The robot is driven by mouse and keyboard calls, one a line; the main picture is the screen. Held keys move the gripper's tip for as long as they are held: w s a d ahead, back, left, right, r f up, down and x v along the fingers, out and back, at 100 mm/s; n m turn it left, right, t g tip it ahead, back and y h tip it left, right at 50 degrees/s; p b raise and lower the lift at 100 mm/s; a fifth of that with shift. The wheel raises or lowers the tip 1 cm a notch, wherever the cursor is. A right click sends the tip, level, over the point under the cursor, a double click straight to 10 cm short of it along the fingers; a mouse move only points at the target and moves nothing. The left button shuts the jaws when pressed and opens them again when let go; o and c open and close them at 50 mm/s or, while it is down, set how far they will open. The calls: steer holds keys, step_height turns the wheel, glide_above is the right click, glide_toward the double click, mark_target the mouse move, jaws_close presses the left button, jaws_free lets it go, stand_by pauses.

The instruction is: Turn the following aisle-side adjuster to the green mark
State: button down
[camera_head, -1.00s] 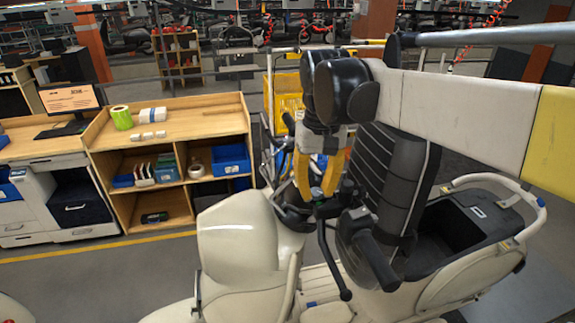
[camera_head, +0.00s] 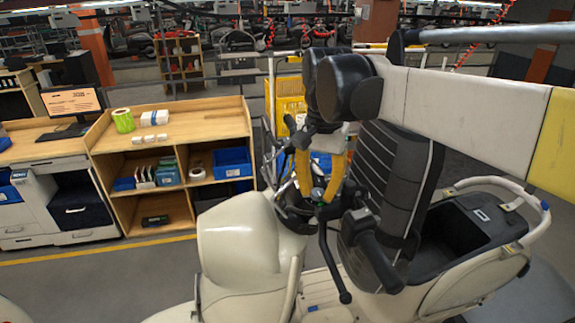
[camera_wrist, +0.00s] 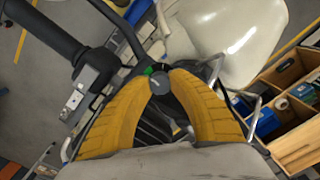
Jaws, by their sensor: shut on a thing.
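A cream scooter (camera_head: 235,237) with dark handlebars stands in front of me in the head view. A small round grey adjuster knob (camera_wrist: 159,83) sits at its handlebar in the wrist view. A small green mark (camera_wrist: 149,71) shows just beside the knob's upper left edge. My gripper (camera_head: 319,193) comes down from above on the handlebar, with its two yellow fingers around the knob. In the wrist view my gripper (camera_wrist: 162,76) is shut on the knob, one finger on each side. The knob's pointer, if any, is too small to read.
A black handlebar grip (camera_head: 376,262) and a lever (camera_head: 330,262) lie close to the fingers. A wooden shelf unit (camera_head: 210,113) with blue bins is at the left. Floor is clear between shelf and scooter.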

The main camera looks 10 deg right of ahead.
mark_target(318, 192)
stand_by(0.4)
steer(key=c, duration=1.1)
jaws_free()
steer(key=shift+c, duration=0.2)
steer(key=shift+r, duration=0.15)
step_height(318, 192, up, 12)
steer(key=shift+s, duration=0.1)
